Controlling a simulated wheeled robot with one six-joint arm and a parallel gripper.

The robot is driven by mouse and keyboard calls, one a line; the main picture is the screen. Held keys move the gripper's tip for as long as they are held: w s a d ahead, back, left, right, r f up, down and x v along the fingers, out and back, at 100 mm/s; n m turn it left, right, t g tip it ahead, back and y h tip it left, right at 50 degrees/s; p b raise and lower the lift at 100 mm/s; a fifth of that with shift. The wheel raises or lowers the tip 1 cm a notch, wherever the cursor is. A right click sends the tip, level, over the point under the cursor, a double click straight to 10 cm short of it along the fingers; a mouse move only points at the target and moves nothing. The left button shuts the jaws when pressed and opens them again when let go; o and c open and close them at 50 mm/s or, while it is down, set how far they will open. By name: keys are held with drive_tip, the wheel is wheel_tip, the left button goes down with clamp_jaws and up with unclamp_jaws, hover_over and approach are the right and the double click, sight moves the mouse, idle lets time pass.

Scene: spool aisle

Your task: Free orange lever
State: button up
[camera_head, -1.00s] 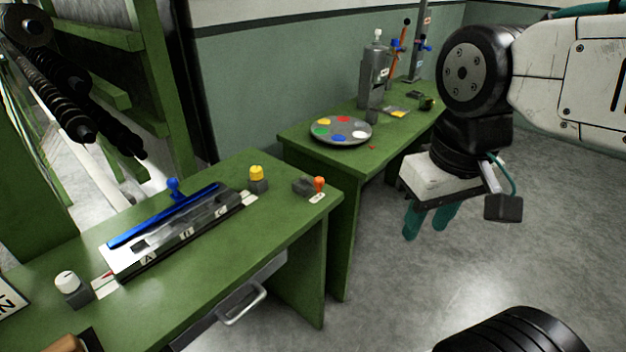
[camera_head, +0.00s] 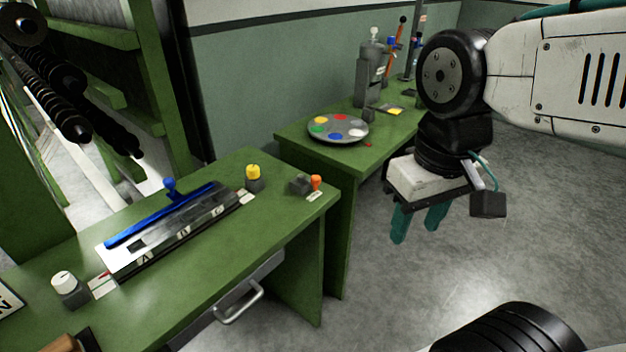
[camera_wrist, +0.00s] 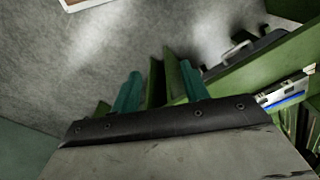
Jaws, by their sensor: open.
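The orange lever (camera_head: 316,182) stands on a small dark block at the right end of the near green bench, with a white label in front of it. My gripper (camera_head: 416,230) hangs to the right of that bench, over the grey floor, with its teal fingers pointing down. The fingers are apart and nothing is between them. The wrist view shows the two teal fingers (camera_wrist: 160,90) spread, with floor and green bench parts beyond. The orange lever cannot be made out in the wrist view.
The near bench (camera_head: 225,255) also holds a yellow knob (camera_head: 253,173), a blue-handled slotted fixture (camera_head: 160,215) and a white knob (camera_head: 64,283). A drawer handle (camera_head: 240,303) juts from its front. The far bench (camera_head: 350,160) bears a colour-spotted disc (camera_head: 338,128).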

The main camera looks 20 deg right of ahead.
wheel_tip(320, 180, down, 3)
drive_tip(key=w+a+n+g, duration=0.1)
drive_tip(key=w+g, duration=0.1)
drive_tip(key=n+t+h, duration=1.1)
drive_tip(key=n+h, duration=0.4)
drive_tip(key=n, duration=0.8)
approach(312, 182)
drive_tip(key=x, duration=0.3)
drive_tip(key=shift+d+f, duration=0.15)
drive_tip(key=shift+d, duration=0.1)
drive_tip(key=shift+w+d, duration=0.15)
drive_tip(key=shift+w, duration=0.1)
drive_tip(key=x, duration=0.7)
drive_tip(key=shift+d, duration=0.15)
